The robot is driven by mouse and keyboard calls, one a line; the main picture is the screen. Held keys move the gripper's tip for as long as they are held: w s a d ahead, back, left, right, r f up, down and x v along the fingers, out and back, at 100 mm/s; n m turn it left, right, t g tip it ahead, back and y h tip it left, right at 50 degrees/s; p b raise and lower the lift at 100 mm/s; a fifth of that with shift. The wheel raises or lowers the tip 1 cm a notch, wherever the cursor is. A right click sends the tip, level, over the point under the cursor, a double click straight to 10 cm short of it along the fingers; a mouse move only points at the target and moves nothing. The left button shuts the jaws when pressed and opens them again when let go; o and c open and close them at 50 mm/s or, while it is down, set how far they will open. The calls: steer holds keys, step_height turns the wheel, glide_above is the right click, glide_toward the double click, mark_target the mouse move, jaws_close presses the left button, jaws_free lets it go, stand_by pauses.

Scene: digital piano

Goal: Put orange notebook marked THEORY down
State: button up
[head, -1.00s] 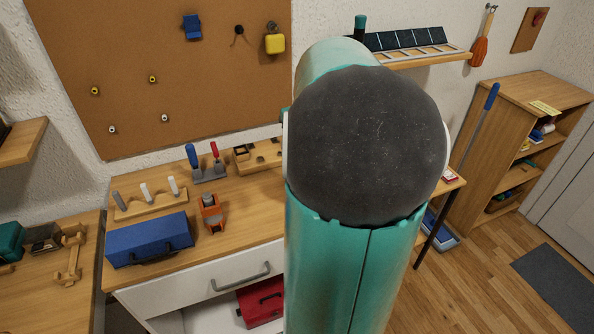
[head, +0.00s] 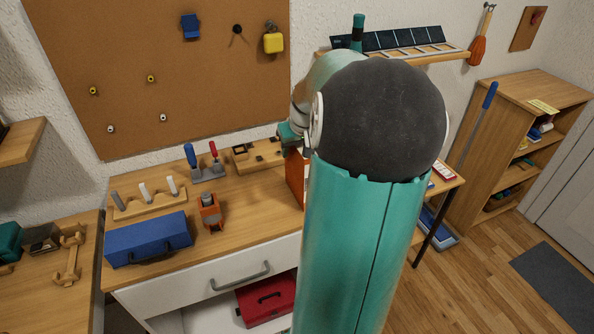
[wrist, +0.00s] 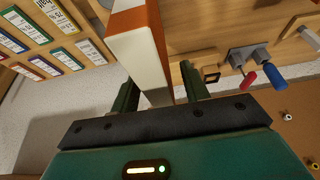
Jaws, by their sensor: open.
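The orange notebook (head: 296,180) shows as a narrow upright orange strip at the right of the workbench, mostly hidden behind my arm. In the wrist view the notebook (wrist: 142,50) is an orange block with a white face, and its near end lies between my two fingers. My gripper (wrist: 157,76) is open, with a visible gap between the notebook and the fingers. In the head view only part of my gripper (head: 289,136) shows, just above the notebook. The THEORY marking is not visible. Whether the notebook's base rests on the bench is hidden.
On the workbench (head: 250,205) stand a blue case (head: 148,240), an orange tool (head: 210,211), a peg rack (head: 150,198) and a red and blue tool holder (head: 207,168). The front middle of the bench is clear.

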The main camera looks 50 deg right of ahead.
steer(key=shift+f, duration=0.2)
stand_by(0.3)
jaws_close()
steer(key=shift+r, duration=0.15)
